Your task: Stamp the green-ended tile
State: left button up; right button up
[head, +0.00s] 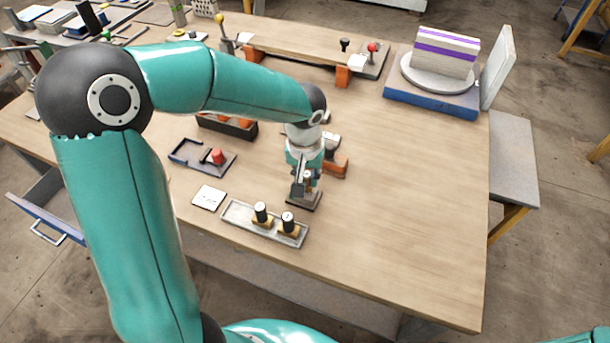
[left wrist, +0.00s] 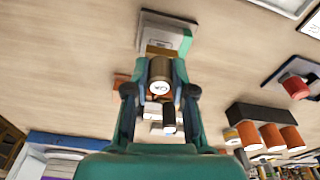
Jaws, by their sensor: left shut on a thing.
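My left gripper (head: 303,184) points down over the table, shut on a stamp. In the left wrist view the gripper (left wrist: 160,88) has a finger on each side of the stamp's brown handle (left wrist: 160,70), which has a marked white end. Beyond the stamp lies a flat grey piece with a green edge (left wrist: 186,44); whether the stamp touches it cannot be told. In the head view a dark flat piece (head: 306,203) shows under the gripper. Two other stamps (head: 261,210) (head: 288,220) with dark handles stand in a grey tray (head: 235,221). My right gripper is out of view.
A white card (head: 208,197) lies left of the tray. Behind it is a dark holder with a red piece (head: 217,157). A black box with orange cylinders (head: 228,125) and an orange block (head: 338,165) stand near my left gripper.

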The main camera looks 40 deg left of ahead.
pick_arm(q)
jog(key=shift+r+p, duration=1.45)
jog(key=shift+r, duration=1.1)
